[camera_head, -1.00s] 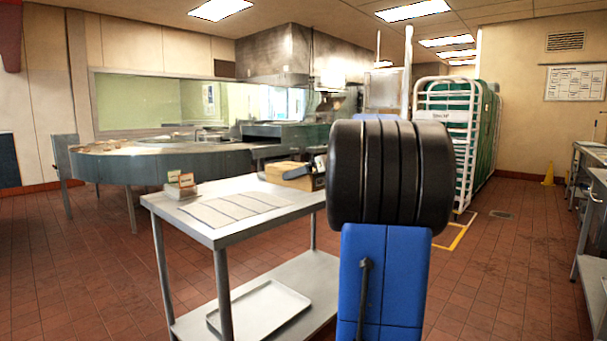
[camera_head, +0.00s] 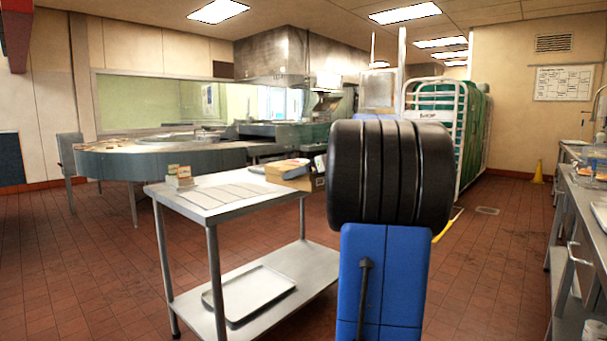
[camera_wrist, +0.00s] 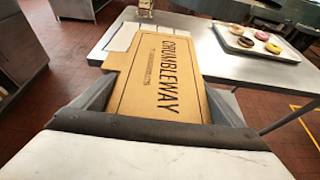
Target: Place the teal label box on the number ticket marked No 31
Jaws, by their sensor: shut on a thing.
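My gripper (camera_wrist: 160,100) is shut on a brown card box (camera_wrist: 150,75) marked CRUMBLEWAY in dark print. The box lies tilted between the two fingers in the wrist view and reaches over the table edge. No teal label shows on its visible face. Pale number tickets (camera_head: 222,196) lie in a row on the metal table (camera_head: 185,207); some show beyond the box in the wrist view (camera_wrist: 122,38). Their numbers are too small to read, so I cannot tell which is No 31.
A tray of doughnuts (camera_wrist: 257,45) is on the tabletop. An empty tray (camera_head: 250,290) lies on the lower shelf.

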